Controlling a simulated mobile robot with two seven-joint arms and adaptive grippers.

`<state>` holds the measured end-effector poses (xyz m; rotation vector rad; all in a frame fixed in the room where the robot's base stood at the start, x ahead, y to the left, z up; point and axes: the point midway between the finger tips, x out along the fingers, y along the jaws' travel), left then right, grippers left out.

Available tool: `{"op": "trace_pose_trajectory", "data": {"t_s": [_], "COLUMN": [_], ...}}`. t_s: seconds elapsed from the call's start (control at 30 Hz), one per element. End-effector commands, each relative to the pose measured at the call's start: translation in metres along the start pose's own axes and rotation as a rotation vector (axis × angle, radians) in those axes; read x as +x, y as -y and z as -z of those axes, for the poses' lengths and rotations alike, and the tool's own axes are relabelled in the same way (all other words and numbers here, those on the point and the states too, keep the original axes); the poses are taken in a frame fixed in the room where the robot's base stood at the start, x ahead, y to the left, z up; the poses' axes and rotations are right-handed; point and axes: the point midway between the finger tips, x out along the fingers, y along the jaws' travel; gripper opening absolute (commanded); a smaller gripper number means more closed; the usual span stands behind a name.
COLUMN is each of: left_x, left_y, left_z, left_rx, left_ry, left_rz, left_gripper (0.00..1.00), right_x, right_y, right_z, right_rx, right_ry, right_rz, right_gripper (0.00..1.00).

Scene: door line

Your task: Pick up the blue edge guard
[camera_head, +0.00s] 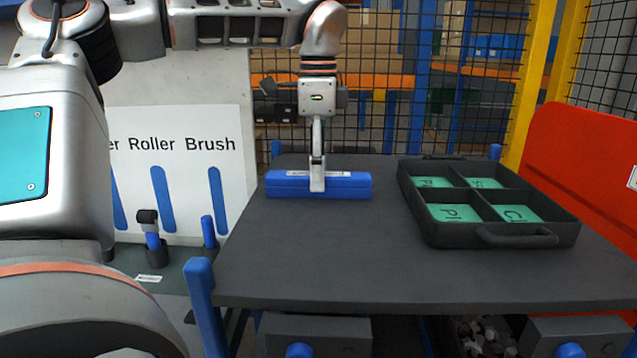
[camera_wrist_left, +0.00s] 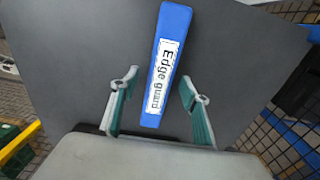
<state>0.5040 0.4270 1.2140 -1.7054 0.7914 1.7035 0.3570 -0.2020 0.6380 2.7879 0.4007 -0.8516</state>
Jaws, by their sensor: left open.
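The blue edge guard (camera_head: 345,186) is a long blue bar with a white label, lying on the dark grey table (camera_head: 320,265) near its far left part. In the left wrist view the edge guard (camera_wrist_left: 170,40) lies lengthwise between the fingers, its label reading "Edge guard". My left gripper (camera_head: 317,185) points down over the middle of the bar. In the left wrist view the left gripper (camera_wrist_left: 158,92) is open, with one finger on each side of the bar and gaps visible. Contact with the bar cannot be made out. My right gripper is not in view.
A black tray (camera_head: 487,236) with several green-bottomed compartments stands on the right of the table. A red panel (camera_head: 590,150) is at the right. A white board (camera_head: 180,180) with blue strips stands at the left. The table front is clear.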

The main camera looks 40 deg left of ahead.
Motion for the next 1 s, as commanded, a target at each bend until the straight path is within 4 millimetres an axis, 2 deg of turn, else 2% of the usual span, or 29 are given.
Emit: {"op": "trace_pose_trajectory", "data": {"t_s": [0.1, 0.17, 0.27, 0.3, 0.73, 0.87, 1.0], "left_x": [0.0, -0.001, -0.001, -0.001, -0.006, -0.019, -0.041], "left_y": [0.0, 0.0, 0.0, 0.0, 0.001, 0.001, 0.001], "left_z": [0.0, 0.0, 0.0, 0.0, 0.0, 0.0, 0.0], "left_rx": [0.0, 0.0, 0.0, 0.0, -0.001, -0.002, -0.002], "left_ry": [0.0, 0.0, 0.0, 0.0, 0.001, 0.001, 0.001], "left_rz": [0.0, 0.0, 0.0, 0.0, 0.002, 0.004, 0.005], "left_gripper": [0.46, 0.33, 0.07, 0.03, 0.03, 0.03, 0.03], "right_x": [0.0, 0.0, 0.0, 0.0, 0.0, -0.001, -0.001], "right_y": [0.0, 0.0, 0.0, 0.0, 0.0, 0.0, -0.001], "right_z": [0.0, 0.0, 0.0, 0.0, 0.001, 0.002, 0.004], "right_rx": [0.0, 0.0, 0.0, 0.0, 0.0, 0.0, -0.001], "right_ry": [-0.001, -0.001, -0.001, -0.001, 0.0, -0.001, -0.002], "right_rz": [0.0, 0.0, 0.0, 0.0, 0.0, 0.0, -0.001], "right_gripper": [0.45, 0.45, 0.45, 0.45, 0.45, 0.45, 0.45]}}
